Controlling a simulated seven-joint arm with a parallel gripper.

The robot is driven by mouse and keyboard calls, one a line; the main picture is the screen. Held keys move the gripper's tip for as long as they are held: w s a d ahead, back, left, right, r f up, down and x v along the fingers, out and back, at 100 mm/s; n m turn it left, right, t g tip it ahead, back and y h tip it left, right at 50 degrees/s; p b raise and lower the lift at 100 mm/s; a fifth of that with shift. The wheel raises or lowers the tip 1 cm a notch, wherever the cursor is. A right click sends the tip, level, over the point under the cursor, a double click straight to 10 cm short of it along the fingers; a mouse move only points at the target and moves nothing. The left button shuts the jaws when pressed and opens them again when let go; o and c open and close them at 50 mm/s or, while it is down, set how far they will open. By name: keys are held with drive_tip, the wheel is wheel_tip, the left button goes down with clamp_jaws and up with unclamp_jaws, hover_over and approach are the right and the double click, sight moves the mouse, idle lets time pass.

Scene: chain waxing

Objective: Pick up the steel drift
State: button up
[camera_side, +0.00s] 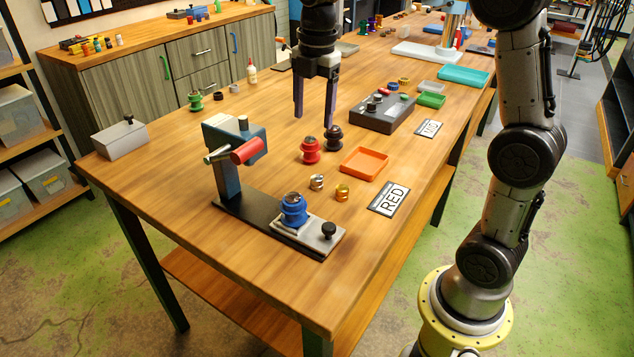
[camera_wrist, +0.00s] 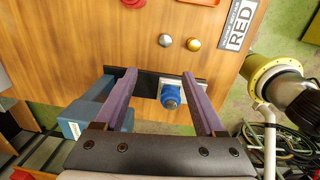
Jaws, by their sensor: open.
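A small silver cylindrical piece (camera_side: 316,182), which looks like the steel drift, stands on the wooden table beside a similar gold piece (camera_side: 342,192). The silver piece also shows in the wrist view (camera_wrist: 165,40), left of the gold one (camera_wrist: 194,44). My gripper (camera_side: 313,118) points down with its two purple fingers spread wide and nothing between them. It hangs above the table, apart from the silver piece. In the wrist view my fingers (camera_wrist: 160,82) frame the blue spool (camera_wrist: 170,97) from above.
A press (camera_side: 232,160) with a black base and the blue spool stands at the near left. A red spool (camera_side: 310,151), a dark spool (camera_side: 333,138), an orange tray (camera_side: 364,165) and a RED card (camera_side: 388,199) lie around the two pieces.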

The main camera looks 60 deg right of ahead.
hover_over(317, 177)
drive_tip(key=shift+g, duration=0.4)
drive_tip(key=f, duration=1)
drive_tip(key=shift+w+f, duration=0.3)
drive_tip(key=shift+w, duration=0.05)
drive_tip(key=shift+s+f, duration=0.2)
drive_tip(key=shift+f, duration=1.35)
drive_tip(key=shift+s+f, duration=0.15)
drive_tip(key=shift+f, duration=1.4)
clamp_jaws()
